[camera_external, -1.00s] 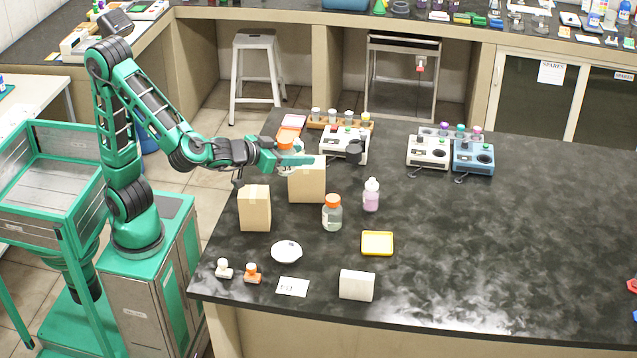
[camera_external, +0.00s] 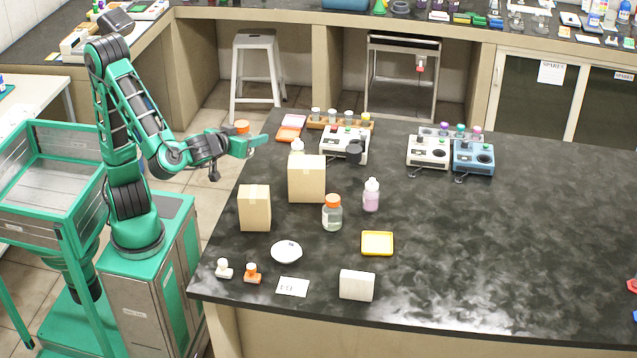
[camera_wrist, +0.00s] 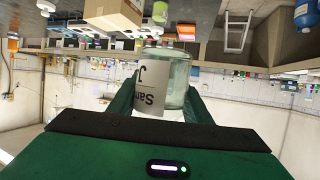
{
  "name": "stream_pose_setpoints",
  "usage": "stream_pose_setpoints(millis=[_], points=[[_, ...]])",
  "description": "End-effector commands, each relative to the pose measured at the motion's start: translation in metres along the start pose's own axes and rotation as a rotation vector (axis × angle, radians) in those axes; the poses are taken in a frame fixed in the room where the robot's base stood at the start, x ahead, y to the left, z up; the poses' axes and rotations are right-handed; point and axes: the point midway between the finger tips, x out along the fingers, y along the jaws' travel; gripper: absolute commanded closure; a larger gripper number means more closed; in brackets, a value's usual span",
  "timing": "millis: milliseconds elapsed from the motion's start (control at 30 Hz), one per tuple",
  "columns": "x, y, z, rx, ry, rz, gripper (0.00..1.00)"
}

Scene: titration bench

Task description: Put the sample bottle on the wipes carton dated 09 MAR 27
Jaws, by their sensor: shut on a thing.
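My gripper (camera_external: 250,146) is shut on the sample bottle (camera_external: 242,127), whose orange cap shows above the fingers. In the wrist view the bottle (camera_wrist: 165,80) is clear glass with a white label partly reading "San", between the green fingers. It is held in the air by the bench's left edge, left of the cartons. Two tan cartons stand on the bench: a back one (camera_external: 307,180) and a front-left one (camera_external: 254,209). No date is readable on either, so I cannot tell which is dated 09 MAR 27.
A similar orange-capped jar (camera_external: 332,214) and a pink bottle (camera_external: 371,196) stand right of the cartons. A white bottle (camera_external: 297,147) is behind the back carton. A white dish (camera_external: 286,251), yellow tray (camera_external: 377,243) and white block (camera_external: 357,285) are in front.

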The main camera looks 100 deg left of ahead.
Motion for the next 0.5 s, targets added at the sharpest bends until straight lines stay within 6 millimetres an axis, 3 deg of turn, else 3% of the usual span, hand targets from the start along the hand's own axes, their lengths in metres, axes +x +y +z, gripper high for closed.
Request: stream_pose_setpoints(millis=[300,500], points=[[-0.017,0.041,0.039,0.002,0.003,0.000,0.83],[-0.022,0.053,0.052,0.000,0.000,0.000,0.83]])
